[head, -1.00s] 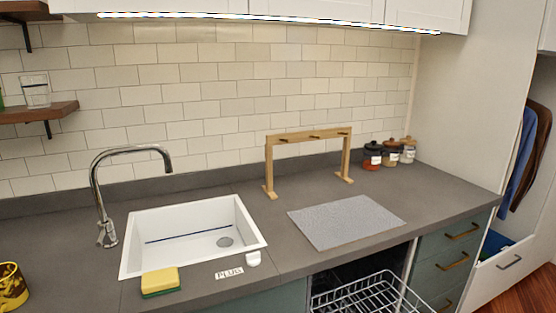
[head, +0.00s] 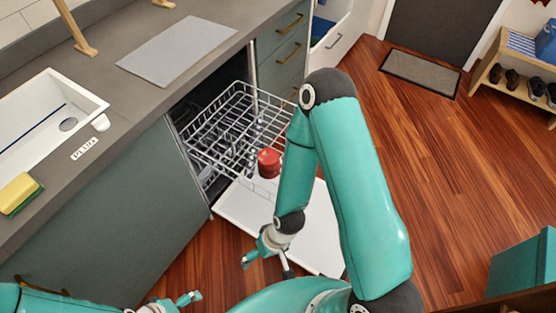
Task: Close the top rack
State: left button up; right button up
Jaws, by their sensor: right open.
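The top rack (head: 228,117) is a white wire basket, pulled well out of the dishwasher, whose dark opening (head: 200,103) shows behind it. Its right end is partly hidden by my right arm. The dishwasher door (head: 245,205) is folded down flat below the rack. My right gripper (head: 262,252) is open and empty, low near the door's front edge and apart from the rack. My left gripper (head: 188,298) shows small at the bottom edge, far from the rack; its jaws are unclear.
A red cup (head: 268,163) shows at the rack's front edge; what it rests on is unclear. The counter (head: 140,93) bears a sink (head: 85,88), a grey mat (head: 178,50) and a sponge (head: 18,193). Wooden floor (head: 440,180) is free to the right.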

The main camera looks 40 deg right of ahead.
aim_at(224, 166)
jog(key=u, duration=1.4)
jog(key=i, duration=0.15)
jog(key=z, duration=3.1)
jog(key=k, duration=1.05)
jog(key=u, duration=0.65)
jog(key=i, duration=1)
jog(key=z, duration=0.05)
